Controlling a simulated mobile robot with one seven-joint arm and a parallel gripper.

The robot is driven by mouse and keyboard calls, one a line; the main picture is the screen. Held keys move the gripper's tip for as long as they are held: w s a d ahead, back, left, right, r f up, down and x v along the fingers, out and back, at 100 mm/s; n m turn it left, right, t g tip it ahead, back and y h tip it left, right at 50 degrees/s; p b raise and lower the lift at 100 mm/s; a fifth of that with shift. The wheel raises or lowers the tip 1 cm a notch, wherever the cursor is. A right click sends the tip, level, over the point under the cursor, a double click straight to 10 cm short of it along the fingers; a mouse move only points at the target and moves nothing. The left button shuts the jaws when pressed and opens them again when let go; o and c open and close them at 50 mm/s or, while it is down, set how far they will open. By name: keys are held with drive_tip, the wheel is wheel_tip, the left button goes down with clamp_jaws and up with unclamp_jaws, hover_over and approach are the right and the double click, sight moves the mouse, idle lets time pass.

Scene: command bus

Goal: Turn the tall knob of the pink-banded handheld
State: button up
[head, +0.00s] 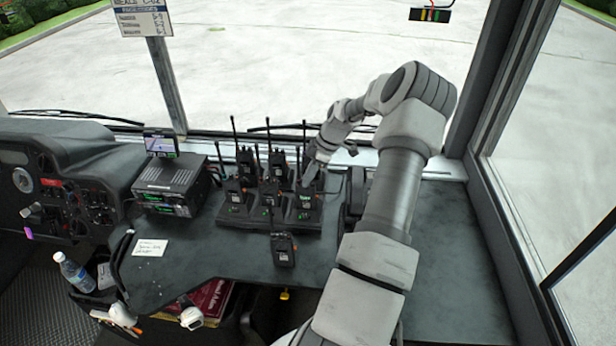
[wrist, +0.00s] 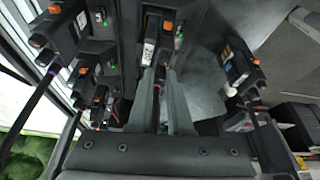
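Several black handhelds with antennas stand in a charger dock (head: 232,214) on the dash. A purple-pink band shows on the antenna of the left handheld (wrist: 62,32) in the wrist view. I cannot pick that band out in the head view. In the wrist view, my gripper's two fingertips (wrist: 160,72) are narrowly apart, right by a handheld with a white label and an orange top. The fingers hide the spot between them, so I cannot tell whether they touch a knob.
Neighbouring handhelds and their tall antennas crowd close around my gripper. One loose handheld (head: 283,248) stands in front of the dock. A boxy radio unit (head: 170,188) is to the left, and a white note (head: 150,247) lies on the dash. The dash right of my arm is clear.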

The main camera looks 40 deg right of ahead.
clamp_jaws()
drive_tip(key=shift+f+m+h+b, duration=0.15)
drive_tip(key=shift+m+h+b, duration=0.15)
drive_tip(key=shift+m+b, duration=0.4)
drive_tip(key=shift+a+m+t+h+b, duration=0.1)
drive_tip(key=shift+m+t+h+b, duration=0.2)
drive_tip(key=shift+m+b, duration=0.45)
drive_tip(key=o, duration=0.7)
unclamp_jaws()
drive_tip(key=shift+c, duration=0.2)
